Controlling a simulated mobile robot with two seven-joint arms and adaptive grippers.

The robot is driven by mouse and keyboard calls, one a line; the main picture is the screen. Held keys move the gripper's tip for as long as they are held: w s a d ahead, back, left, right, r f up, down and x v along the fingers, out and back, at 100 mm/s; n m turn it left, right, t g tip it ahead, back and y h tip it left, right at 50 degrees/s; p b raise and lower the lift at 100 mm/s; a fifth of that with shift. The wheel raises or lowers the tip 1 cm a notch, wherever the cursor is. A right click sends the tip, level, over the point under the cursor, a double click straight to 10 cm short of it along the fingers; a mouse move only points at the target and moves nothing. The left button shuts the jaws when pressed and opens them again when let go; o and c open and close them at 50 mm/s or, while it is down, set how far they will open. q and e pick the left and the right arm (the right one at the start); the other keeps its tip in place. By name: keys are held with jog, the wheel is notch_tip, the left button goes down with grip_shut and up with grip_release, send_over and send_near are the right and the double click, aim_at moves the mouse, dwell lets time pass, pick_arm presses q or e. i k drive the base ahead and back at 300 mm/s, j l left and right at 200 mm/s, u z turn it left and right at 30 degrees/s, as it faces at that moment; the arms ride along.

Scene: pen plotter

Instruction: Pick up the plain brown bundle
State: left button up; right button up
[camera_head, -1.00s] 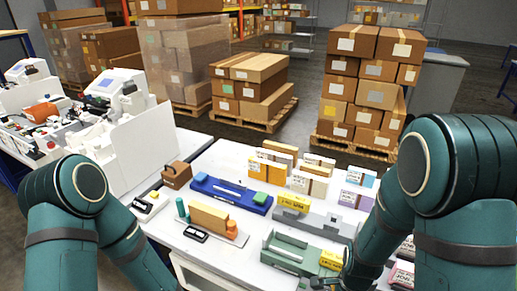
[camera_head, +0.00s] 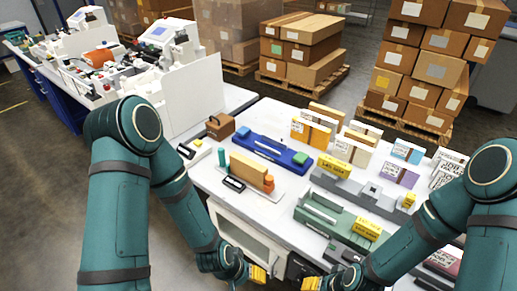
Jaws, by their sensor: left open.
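Upright bundles stand at the back of the white table (camera_head: 272,112). One behind the orange, white-labelled bundle (camera_head: 311,132) shows a plain tan-brown top (camera_head: 328,112); its lower part is hidden. A tan-brown block (camera_head: 250,169) stands on a white plate nearer the front. I cannot tell for certain which is the plain brown bundle. My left gripper (camera_head: 258,275), with yellow fingertips, is open and empty at the table's front, below and apart from these things. My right gripper (camera_head: 312,284) is at the bottom edge, partly cut off; its opening is unclear.
A blue fixture (camera_head: 270,150), a grey fixture (camera_head: 362,193) and a green fixture (camera_head: 330,217) lie on the table. A brown box (camera_head: 220,126) sits at its left back corner. Purple (camera_head: 395,172) and white bundles stand right. Stacked cartons (camera_head: 305,50) stand behind on pallets.

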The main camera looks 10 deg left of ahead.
aim_at(249, 170)
jog(key=j+z, duration=0.1)
jog(key=z, duration=0.3)
jog(key=j+z, duration=0.15)
jog(key=z, duration=0.2)
jog(key=j+z, duration=0.1)
jog(key=z, duration=0.3)
jog(key=k+j+z, duration=0.1)
jog(key=j+z, duration=0.2)
jog(key=j, duration=0.15)
jog(key=k+j+z, duration=0.1)
jog(key=j+z, duration=0.2)
jog(key=j, duration=0.2)
